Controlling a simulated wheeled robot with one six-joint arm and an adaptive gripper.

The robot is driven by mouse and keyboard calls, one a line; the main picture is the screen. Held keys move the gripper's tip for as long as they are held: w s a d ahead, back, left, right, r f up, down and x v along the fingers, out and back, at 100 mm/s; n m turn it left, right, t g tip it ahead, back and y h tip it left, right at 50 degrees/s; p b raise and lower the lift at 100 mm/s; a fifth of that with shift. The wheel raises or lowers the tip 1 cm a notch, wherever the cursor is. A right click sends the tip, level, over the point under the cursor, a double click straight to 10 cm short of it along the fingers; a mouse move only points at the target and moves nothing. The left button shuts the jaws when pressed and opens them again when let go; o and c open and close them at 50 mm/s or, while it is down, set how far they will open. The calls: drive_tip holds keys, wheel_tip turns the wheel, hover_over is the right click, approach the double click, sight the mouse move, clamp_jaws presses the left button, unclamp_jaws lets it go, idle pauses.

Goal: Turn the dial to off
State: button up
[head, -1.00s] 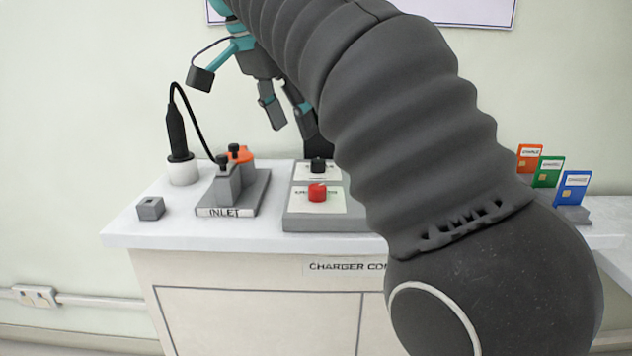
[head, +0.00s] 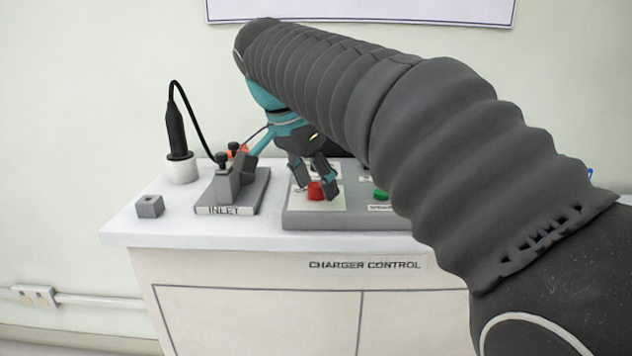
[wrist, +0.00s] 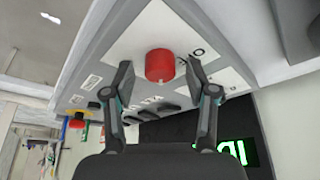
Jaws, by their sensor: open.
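A red round knob (head: 316,191) sits on a white label on the grey control panel (head: 350,219). In the wrist view the red knob (wrist: 160,66) shows between my spread fingertips, with dark lettering beside it partly hidden by a finger. My gripper (head: 314,184) is open and points down over the knob; it also shows in the wrist view (wrist: 160,78), holding nothing. I cannot tell if a finger touches the knob. The black knob behind it is hidden by my gripper in the head view. Which knob is the dial is unclear.
A green button (head: 381,194) is right of the red knob, beside my arm. The inlet block (head: 232,194) stands close on the left, with a black plug (head: 177,132) in a white holder behind it. A small grey block (head: 150,206) lies at the left; the counter front is clear.

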clamp_jaws()
drive_tip(key=shift+n, duration=0.4)
drive_tip(key=n+t+y, duration=0.1)
drive_tip(key=n, duration=0.2)
drive_tip(key=shift+d+n, duration=0.1)
drive_tip(key=shift+n, duration=0.3)
drive_tip(key=n+y, duration=0.2)
drive_tip(key=n, duration=0.2)
drive_tip(key=shift+d+t, duration=0.1)
drive_tip(key=shift+t, duration=0.2)
drive_tip(key=n+y, duration=0.1)
drive_tip(key=n, duration=0.3)
drive_tip(key=shift+d+n+y+p, duration=0.1)
drive_tip(key=shift+n+y+p, duration=0.2)
drive_tip(key=shift+n+y, duration=0.1)
drive_tip(key=n+g+y, duration=0.1)
drive_tip(key=n, duration=0.3)
drive_tip(key=shift+n, duration=0.3)
